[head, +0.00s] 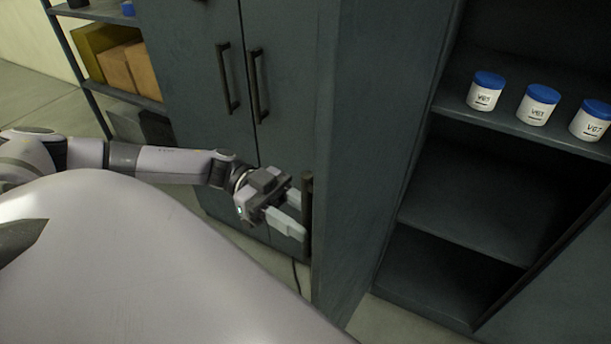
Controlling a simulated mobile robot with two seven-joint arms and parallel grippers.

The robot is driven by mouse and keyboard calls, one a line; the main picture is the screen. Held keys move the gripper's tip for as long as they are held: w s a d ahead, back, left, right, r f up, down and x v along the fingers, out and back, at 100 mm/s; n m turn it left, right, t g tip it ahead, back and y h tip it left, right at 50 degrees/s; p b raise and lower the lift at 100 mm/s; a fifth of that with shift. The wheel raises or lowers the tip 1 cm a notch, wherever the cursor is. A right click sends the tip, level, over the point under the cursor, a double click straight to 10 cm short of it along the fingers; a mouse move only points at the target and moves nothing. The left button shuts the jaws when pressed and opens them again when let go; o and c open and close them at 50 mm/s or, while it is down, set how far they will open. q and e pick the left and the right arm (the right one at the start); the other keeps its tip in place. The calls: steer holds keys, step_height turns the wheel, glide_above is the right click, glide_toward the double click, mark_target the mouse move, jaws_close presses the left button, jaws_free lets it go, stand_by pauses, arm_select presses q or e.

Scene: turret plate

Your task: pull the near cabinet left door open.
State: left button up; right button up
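The near cabinet's left door (372,120) stands swung open, a tall dark grey panel pointing toward me. Its dark vertical bar handle (308,188) is on the panel's left side. My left gripper (297,213) is at this handle, fingers pointing right. Its two pale fingers are apart with a gap between them, and the tips are at or just beside the bar. I cannot tell whether they touch it. The cabinet interior (465,205) is exposed to the right of the door. My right gripper is not in view.
White jars with blue lids, a left one (485,92), a middle one (538,104) and a right one (590,120), stand on the upper shelf (505,122). Another closed grey cabinet (195,75) with two bar handles stands behind my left arm. A rack with boxes (130,68) is at upper left.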

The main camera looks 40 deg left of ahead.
arm_select(q)
steer(key=a+b, duration=0.1)
steer(key=a, duration=0.5)
steer(key=shift+s, duration=0.2)
